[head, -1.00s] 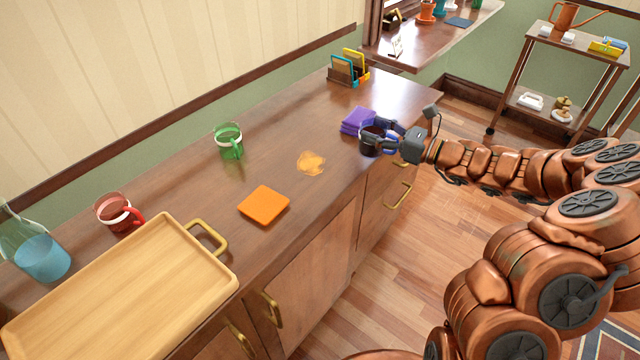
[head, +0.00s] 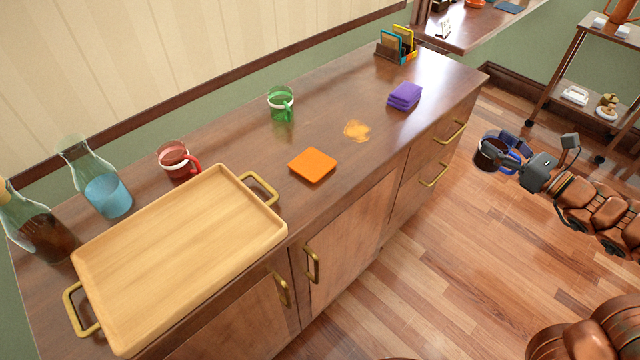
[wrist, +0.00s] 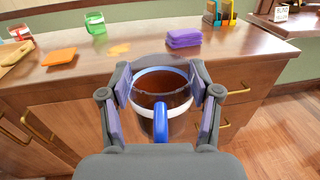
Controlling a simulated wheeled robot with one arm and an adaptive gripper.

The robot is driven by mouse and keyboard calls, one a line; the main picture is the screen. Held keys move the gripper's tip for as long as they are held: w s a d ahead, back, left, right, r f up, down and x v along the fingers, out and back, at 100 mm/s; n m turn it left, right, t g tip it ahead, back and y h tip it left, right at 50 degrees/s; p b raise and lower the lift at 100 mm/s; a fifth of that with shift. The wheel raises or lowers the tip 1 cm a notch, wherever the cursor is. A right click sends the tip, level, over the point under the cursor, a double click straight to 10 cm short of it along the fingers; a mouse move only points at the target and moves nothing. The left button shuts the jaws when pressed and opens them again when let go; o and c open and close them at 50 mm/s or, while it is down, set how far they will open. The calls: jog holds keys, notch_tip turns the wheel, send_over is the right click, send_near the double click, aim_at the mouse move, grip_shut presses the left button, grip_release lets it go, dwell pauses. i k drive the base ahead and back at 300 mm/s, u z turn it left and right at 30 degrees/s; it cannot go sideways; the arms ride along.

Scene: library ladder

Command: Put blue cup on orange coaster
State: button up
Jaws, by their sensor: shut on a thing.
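The blue cup (head: 490,152), a clear mug with a blue rim band and blue handle and dark contents, is held upright off the counter. My gripper (head: 506,150) is shut on it, out over the floor to the right of the cabinet. In the wrist view the cup (wrist: 160,105) sits between my gripper's fingers (wrist: 163,100), its handle facing the camera. The orange coaster (head: 312,165) lies flat and bare on the counter near its front edge, left of the cup. It also shows in the wrist view (wrist: 59,57) at upper left.
A wooden tray (head: 180,262) fills the counter's left front. A red mug (head: 176,160), green mug (head: 281,106), bottle (head: 105,188), orange spill (head: 357,130) and purple cloth stack (head: 404,96) surround the coaster. A card holder (head: 397,47) stands at the far end.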

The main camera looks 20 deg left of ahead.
aim_at(312, 163)
jog(key=z, duration=0.05)
jog(key=k, duration=0.4)
jog(key=u, duration=1.75)
